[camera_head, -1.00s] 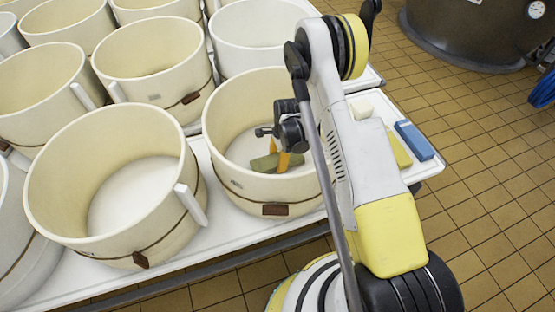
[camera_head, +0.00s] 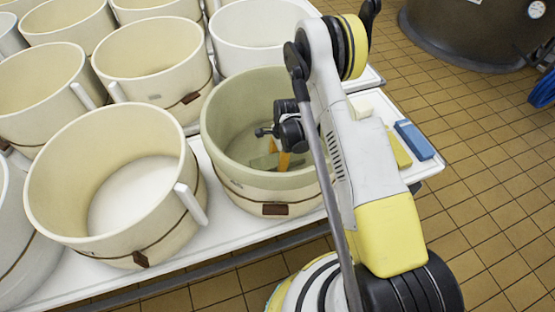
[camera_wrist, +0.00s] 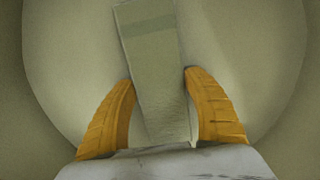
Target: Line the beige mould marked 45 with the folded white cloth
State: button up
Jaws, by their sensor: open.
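The mould below my gripper (camera_head: 278,158) is a round beige tub with a brown tag on its front. Its inside wall (camera_head: 228,122), rim and upper outside now look greenish, as if covered by a lining; its lower outside is beige. No number 45 is readable. My gripper is open inside the mould, its two orange fingers low over the floor. In the wrist view a flat greenish-grey folded cloth (camera_wrist: 155,55) with a darker band lies between the open fingers. In the head view the cloth (camera_head: 262,162) is partly hidden by my gripper.
Several beige moulds, including a near-left one (camera_head: 60,165), crowd the white table (camera_head: 225,225). A blue block (camera_head: 414,140), a yellow block (camera_head: 398,150) and a pale block (camera_head: 362,106) lie at the right end.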

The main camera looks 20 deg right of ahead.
jog(key=o, duration=1.4)
jog(key=shift+f, duration=0.1)
jog(key=r, duration=0.4)
jog(key=d+r, duration=0.1)
jog(key=r, duration=0.7)
jog(key=shift+d, duration=0.25)
jog(key=shift+r, duration=0.1)
jog(key=s+a+r+n+t, duration=0.1)
jog(key=s+r+n+t, duration=0.2)
jog(key=r, duration=0.8)
jog(key=s+r+n, duration=0.3)
jog(key=r+n, duration=0.2)
jog(key=r, duration=0.5)
jog(key=s+r+n+t, duration=0.1)
jog(key=s+r+n, duration=0.1)
jog(key=s, duration=0.3)
jog(key=s+r+n+t+h, duration=0.1)
jog(key=s+r+n, duration=0.2)
jog(key=s+n, duration=0.1)
jog(key=s+r+n+t, duration=0.2)
jog(key=s+r+n, duration=0.1)
jog(key=s, duration=0.3)
jog(key=shift+a+n, duration=0.3)
